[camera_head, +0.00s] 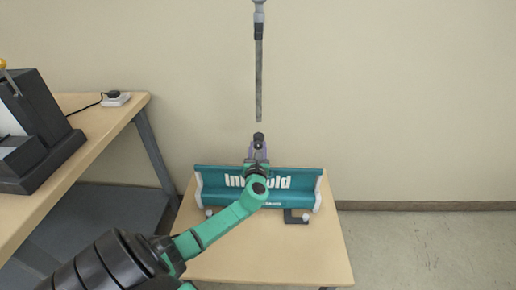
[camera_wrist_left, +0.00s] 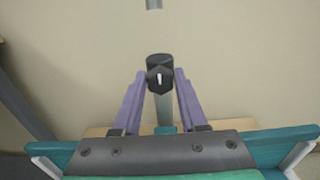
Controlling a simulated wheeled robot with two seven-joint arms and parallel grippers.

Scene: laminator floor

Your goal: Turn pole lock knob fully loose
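The pole lock knob (camera_wrist_left: 160,75) is black with a white mark on its face. It sits atop a grey post (camera_wrist_left: 162,110) in the left wrist view. In the head view a dark top (camera_head: 258,138) shows just beyond my left gripper (camera_head: 257,152). The two purple fingers of my left gripper (camera_wrist_left: 160,72) stand on either side of the knob, tips about level with it. Any gap is very slim, and I cannot tell whether they touch it. My left wrist hides the lower post in the head view. My right gripper is out of view.
The teal banner base (camera_head: 215,182) with white end caps lies on a small wooden table (camera_head: 315,262). A grey pole (camera_head: 258,80) hangs upright above the knob. A dark machine (camera_head: 45,115) stands on the desk (camera_head: 105,118) at left. Floor at right is clear.

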